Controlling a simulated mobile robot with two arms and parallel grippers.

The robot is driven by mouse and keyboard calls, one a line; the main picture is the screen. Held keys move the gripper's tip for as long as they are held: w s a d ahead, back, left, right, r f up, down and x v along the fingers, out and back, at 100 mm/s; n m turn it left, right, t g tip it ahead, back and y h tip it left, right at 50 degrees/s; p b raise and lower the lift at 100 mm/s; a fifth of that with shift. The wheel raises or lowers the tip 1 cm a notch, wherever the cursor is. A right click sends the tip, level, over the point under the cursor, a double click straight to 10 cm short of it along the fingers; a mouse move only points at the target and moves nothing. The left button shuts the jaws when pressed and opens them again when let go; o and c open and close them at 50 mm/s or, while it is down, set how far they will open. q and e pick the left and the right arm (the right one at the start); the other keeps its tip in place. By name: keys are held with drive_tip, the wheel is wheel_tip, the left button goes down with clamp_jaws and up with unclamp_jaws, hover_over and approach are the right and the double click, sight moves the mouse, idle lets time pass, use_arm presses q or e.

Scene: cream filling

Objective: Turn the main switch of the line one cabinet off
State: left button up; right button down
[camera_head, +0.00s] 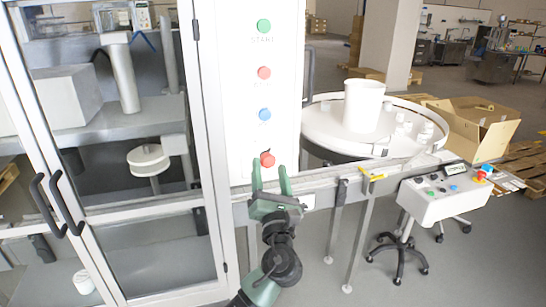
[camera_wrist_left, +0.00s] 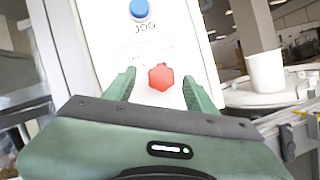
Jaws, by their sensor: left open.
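The line cabinet's white panel (camera_head: 235,95) carries a column of controls. At its bottom is a red rotary knob (camera_head: 267,159), the main switch; in the left wrist view the red knob (camera_wrist_left: 161,77) sits under the JOG button. My left gripper (camera_head: 271,177) is open, its two fingers just below the knob in the head view. In the left wrist view the open fingertips (camera_wrist_left: 160,84) flank the knob on left and right, with gaps on both sides. Whether they reach the panel I cannot tell. The lettering by the knob is too blurred to read fully. My right gripper is not in view.
Above the knob are a blue button (camera_head: 264,114), a red button (camera_head: 264,72) and a green START button (camera_head: 264,25). A glass door with black handles (camera_head: 60,205) is at left. A round table (camera_head: 340,135), conveyor rail and control console (camera_head: 440,195) stand at right.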

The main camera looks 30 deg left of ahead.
sight(269, 163)
use_arm(q)
drive_tip(key=x, duration=0.2)
drive_tip(key=shift+w+a+r+p, duration=0.15)
drive_tip(key=shift+w+r+p, duration=0.05)
drive_tip(key=shift+w+p, duration=0.1)
drive_tip(key=shift+w+a, duration=0.25)
drive_tip(key=shift+w, duration=0.15)
